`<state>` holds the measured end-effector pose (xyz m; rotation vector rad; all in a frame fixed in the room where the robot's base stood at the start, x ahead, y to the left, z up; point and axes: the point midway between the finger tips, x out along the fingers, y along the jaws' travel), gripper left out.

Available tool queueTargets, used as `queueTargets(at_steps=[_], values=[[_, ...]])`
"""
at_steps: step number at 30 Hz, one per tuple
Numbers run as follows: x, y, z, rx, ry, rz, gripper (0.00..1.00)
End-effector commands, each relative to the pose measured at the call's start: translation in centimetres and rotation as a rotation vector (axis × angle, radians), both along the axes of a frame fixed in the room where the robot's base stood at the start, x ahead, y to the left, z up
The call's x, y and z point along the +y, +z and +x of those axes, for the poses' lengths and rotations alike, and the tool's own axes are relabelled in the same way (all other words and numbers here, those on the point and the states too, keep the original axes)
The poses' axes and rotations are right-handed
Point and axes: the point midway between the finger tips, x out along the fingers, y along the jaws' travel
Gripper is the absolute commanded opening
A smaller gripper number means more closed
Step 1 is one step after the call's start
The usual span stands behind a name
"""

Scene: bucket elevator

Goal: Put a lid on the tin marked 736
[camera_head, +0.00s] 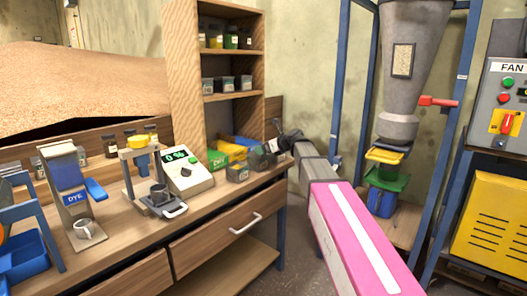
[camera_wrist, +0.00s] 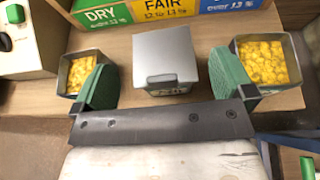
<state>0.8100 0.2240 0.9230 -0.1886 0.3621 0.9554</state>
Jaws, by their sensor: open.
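In the wrist view my gripper (camera_wrist: 165,80) is open, its two green finger pads wide apart. Between them is a tin with a grey, flat closed top (camera_wrist: 166,62); its front label is too small to read. I cannot tell whether the pads touch it. An open tin of yellow grains (camera_wrist: 79,78) stands to its left and another open tin of yellow grains (camera_wrist: 262,64) to its right. In the head view my gripper (camera_head: 288,138) is at the bench's right end, beside small grey tins (camera_head: 238,173). No 736 mark is readable, and I see no loose lid.
Green DRY (camera_wrist: 103,14), yellow FAIR (camera_wrist: 165,14) and blue (camera_wrist: 230,6) bins stand just behind the tins. A wooden shelf (camera_head: 184,75) holds more tins. A meter with a digital display (camera_head: 185,172) stands left on the bench (camera_head: 110,250).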

Motion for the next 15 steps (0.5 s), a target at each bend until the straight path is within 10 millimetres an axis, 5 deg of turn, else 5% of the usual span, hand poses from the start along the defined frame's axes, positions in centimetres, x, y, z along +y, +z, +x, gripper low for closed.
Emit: queueTargets(at_steps=[15], values=[[-7.3,3.6,-5.2,-0.001,-0.001,0.001,1.0]])
